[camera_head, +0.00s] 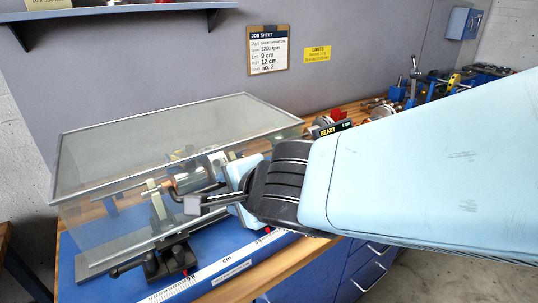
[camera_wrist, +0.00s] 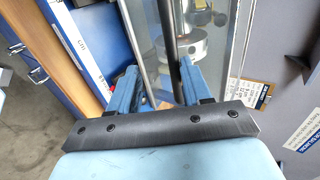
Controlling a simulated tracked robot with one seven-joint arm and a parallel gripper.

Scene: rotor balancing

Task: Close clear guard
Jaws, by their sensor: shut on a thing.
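The clear guard (camera_head: 150,128) is a see-through box with a thin grey metal frame. It stands over the rotor machine (camera_head: 185,180) on the blue bench, and its panes show in the wrist view (camera_wrist: 150,40). I cannot tell whether its lower edge rests fully on the base. My gripper (camera_head: 228,192) is at the front right of the guard. In the wrist view its two blue fingers (camera_wrist: 158,85) are around a dark bar (camera_wrist: 170,25), which looks like the guard's handle. The exact contact is partly hidden by the gripper's own body.
A cm ruler (camera_head: 195,280) runs along the bench's front edge, beside a black clamp-like fixture (camera_head: 165,262). A READY display (camera_head: 332,128) stands behind my arm. Several tools lie at the back right.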

